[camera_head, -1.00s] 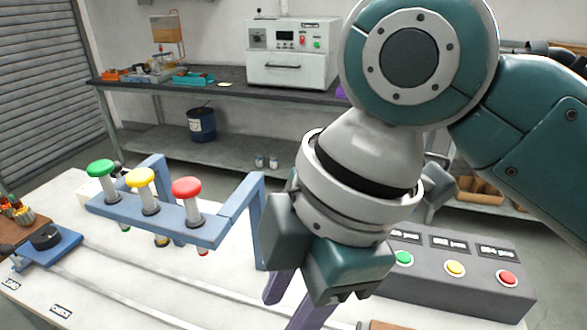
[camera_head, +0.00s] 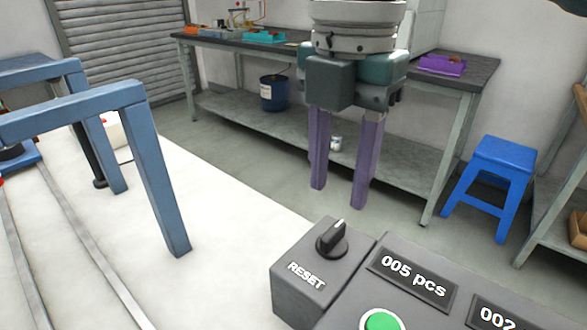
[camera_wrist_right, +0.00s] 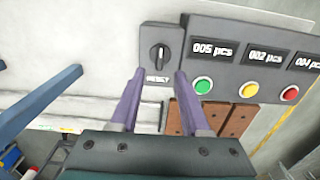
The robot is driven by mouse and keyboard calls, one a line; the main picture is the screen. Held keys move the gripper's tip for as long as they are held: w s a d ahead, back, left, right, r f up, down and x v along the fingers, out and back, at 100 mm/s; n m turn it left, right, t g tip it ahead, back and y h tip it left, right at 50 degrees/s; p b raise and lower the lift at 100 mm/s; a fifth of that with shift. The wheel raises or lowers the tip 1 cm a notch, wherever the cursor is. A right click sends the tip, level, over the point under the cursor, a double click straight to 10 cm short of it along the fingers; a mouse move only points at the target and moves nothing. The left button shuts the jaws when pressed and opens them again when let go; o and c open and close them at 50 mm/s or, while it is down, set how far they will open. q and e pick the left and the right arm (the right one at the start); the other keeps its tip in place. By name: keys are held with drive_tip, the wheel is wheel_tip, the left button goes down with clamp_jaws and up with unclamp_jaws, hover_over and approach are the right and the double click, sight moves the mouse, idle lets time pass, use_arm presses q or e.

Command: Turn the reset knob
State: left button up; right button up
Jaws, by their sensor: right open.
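The black reset knob (camera_head: 332,238) sits on a small grey box labelled RESET (camera_head: 310,270) at the lower middle of the head view. Its pointer ridge stands up on the round base. My right gripper (camera_head: 340,195) hangs above and behind the knob in the head view, with two purple fingers apart and nothing between them. In the right wrist view the knob (camera_wrist_right: 159,53) lies beyond the open fingertips (camera_wrist_right: 158,75), roughly centred between them and not touched. My left gripper is not in view.
A grey counter panel (camera_head: 460,270) with a green button (camera_head: 382,320) adjoins the reset box. A blue frame (camera_head: 160,170) stands on the white table (camera_head: 230,225) to the left. A blue stool (camera_head: 490,180) and a workbench (camera_head: 480,75) are behind.

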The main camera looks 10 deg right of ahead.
sight(334, 230)
wheel_tip(334, 230, down, 7)
drive_tip(key=shift+b, duration=0.3)
drive_tip(key=shift+c, duration=0.2)
clamp_jaws()
idle(0.4)
